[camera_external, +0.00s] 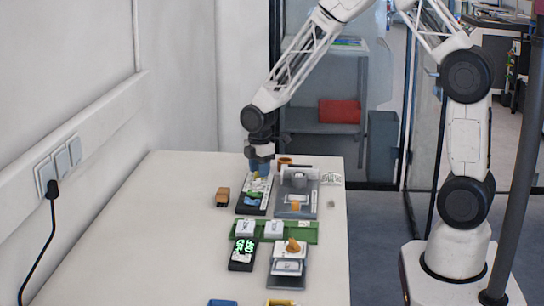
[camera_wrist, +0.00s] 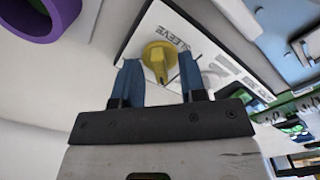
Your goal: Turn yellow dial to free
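The yellow dial (camera_wrist: 158,58) is on a white panel with a dark edge and the printed word SLEEVE (camera_wrist: 205,62). In the wrist view its raised grip bar points down toward my gripper. My gripper (camera_wrist: 159,62) is open, with one blue finger on each side of the dial and a visible gap between each finger and the grip bar. In the external view my gripper (camera_external: 259,166) points down over the far end of the panel (camera_external: 250,208), and the dial is small and partly hidden beneath it. I cannot tell the dial's setting.
A grey machine (camera_external: 297,205) stands right of the panel, an orange-brown block (camera_external: 222,196) left of it. A purple ring (camera_wrist: 45,18) shows in the wrist view. The table's left side is clear.

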